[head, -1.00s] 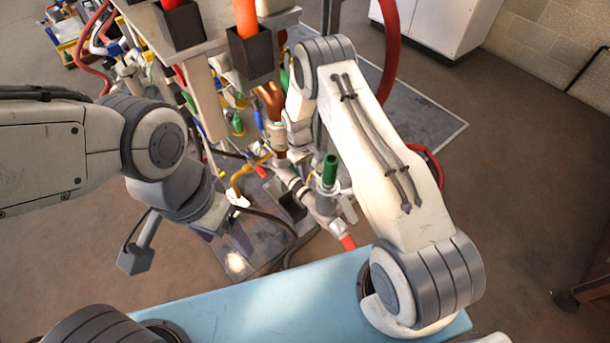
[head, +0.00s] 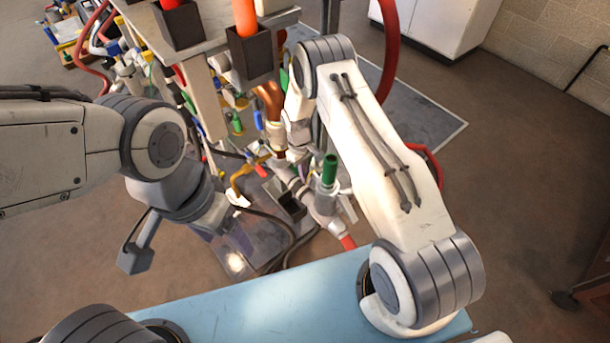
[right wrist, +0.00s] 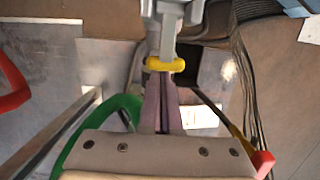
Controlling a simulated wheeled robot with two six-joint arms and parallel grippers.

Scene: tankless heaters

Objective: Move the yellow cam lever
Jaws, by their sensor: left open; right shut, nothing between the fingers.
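The yellow cam lever (right wrist: 165,65) shows in the right wrist view as a short rounded yellow bar across a grey metal fitting (right wrist: 168,22). My right gripper (right wrist: 161,80) is shut and empty, its two mauve fingers side by side just below the lever; I cannot tell whether they touch it. In the head view my right forearm and wrist hide most of that gripper, and I cannot pick out the lever for sure among the pipes. My left gripper (head: 225,238) is open and empty, pointing down above the dark floor plate at the left.
A green hoop (right wrist: 85,130) and a red hoop (right wrist: 12,85) lie left of my right gripper. A copper and white pipe (head: 276,135), a green-topped valve (head: 330,170) and hoses crowd the heater stand.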

